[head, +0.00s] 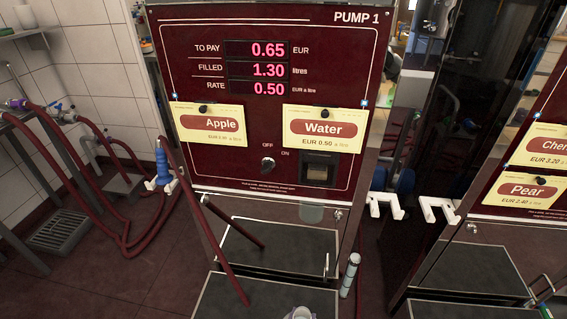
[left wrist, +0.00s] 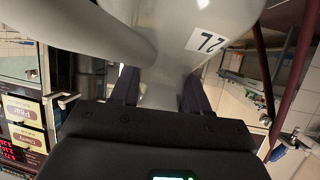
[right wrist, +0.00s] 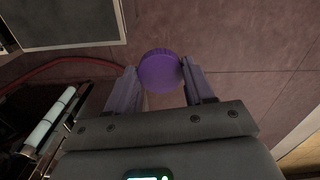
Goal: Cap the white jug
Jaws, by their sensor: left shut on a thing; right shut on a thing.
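The white jug (left wrist: 225,22) fills the top of the left wrist view, pale grey-white with a "2L" label. My left gripper (left wrist: 160,88) is shut on its handle (left wrist: 158,90). A purple round cap (right wrist: 160,71) with a ridged edge is in the right wrist view. My right gripper (right wrist: 161,85) is shut on it, one finger on each side. The cap is apart from the jug in that view. In the head view, only a small pale round rim (head: 301,313) shows at the bottom edge, probably the jug's mouth; the cap is not clearly seen there.
The Pump 1 panel (head: 270,100) stands ahead, above dark shelf plates (head: 280,248). A blue nozzle (head: 162,166) with red hoses hangs at the left. White hooks (head: 386,205) stick out at the right. The tiled floor (right wrist: 245,40) below the cap is clear.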

